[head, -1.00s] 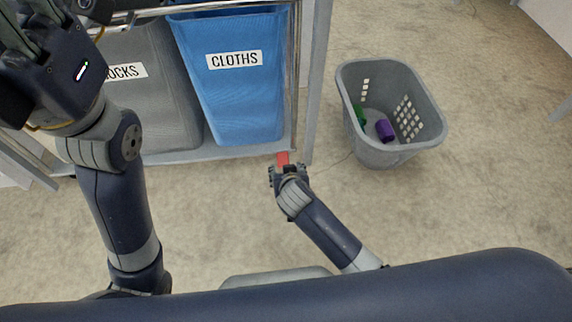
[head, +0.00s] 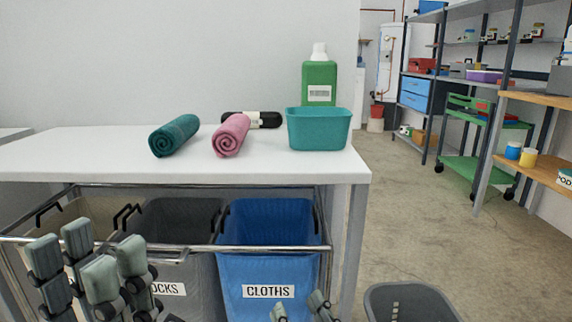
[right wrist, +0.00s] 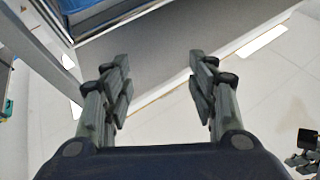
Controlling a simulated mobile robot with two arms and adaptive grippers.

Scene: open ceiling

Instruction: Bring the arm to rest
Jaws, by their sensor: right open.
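My left gripper (head: 88,265) is at the lower left of the head view, in front of the bins. Its fingers point up and stand apart, with nothing seen between them. My right gripper (head: 299,308) shows only its fingertips at the bottom edge, in front of the blue bin. In the right wrist view the right gripper (right wrist: 160,82) is open, with its two fingers wide apart and nothing between them. Most of both arms is out of the head view.
A white table (head: 270,163) carries rolled towels, a teal tub (head: 318,130) and a green bottle (head: 319,82). A blue bin (head: 268,240) and a grey bin (head: 180,235) stand below. A grey basket (head: 410,303) is at lower right.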

